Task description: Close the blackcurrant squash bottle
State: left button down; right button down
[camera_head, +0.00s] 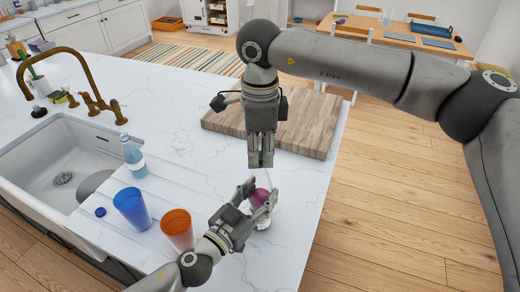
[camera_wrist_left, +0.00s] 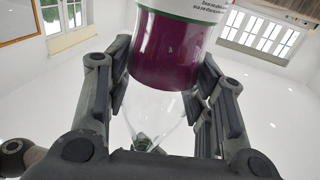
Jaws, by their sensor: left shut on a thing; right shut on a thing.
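The blackcurrant squash bottle (camera_head: 260,198) stands upright near the counter's right edge. My left gripper (camera_head: 257,192) is shut around its body. In the left wrist view, the bottle (camera_wrist_left: 165,55) appears upside down, with dark purple liquid, a white label and a clear narrowing neck between the fingers. My right gripper (camera_head: 261,164) points straight down just above the bottle. It is shut on a small green thing (camera_head: 262,156), apparently the cap, mostly hidden by the fingers. I cannot tell whether it touches the neck.
A blue cup (camera_head: 132,208) and an orange cup (camera_head: 177,230) stand left of my left gripper. A clear blue bottle (camera_head: 132,156) and small blue cap (camera_head: 100,212) are near the sink (camera_head: 40,158). A wooden board (camera_head: 305,130) lies behind my right gripper.

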jog(key=m, duration=0.6)
jog(key=shift+m, duration=0.3)
jog(key=c, duration=1.1)
grip_release()
jog(key=shift+c, duration=0.2)
notch_tip(320, 180, up, 12)
pick_arm(q)
jog(key=c, duration=0.6)
grip_release()
jog(key=shift+o, duration=0.2)
